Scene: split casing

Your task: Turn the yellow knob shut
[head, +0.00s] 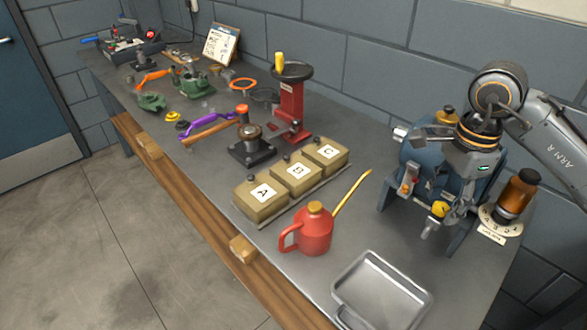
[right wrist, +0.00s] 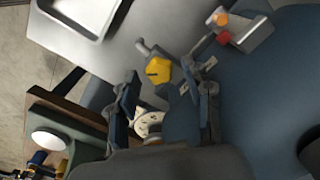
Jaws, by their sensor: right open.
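The yellow knob (head: 439,209) sits on a small grey valve (head: 429,230) low on the front of the blue tank (head: 415,165). In the right wrist view the knob (right wrist: 158,70) has a dark slot across its face. My right gripper (head: 457,196) hangs in front of the tank, close beside the knob. In the right wrist view its two fingers (right wrist: 165,88) are spread, with the knob showing between and just beyond their tips. Nothing is held. I cannot tell whether a finger touches the knob. My left gripper is not in view.
A brown bottle (head: 517,194) on a white numbered disc stands right of the tank. A metal tray (head: 343,300) and a red oil can (head: 313,236) with a long spout are to the left. A fitting with orange and red parts (right wrist: 222,28) is near the knob.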

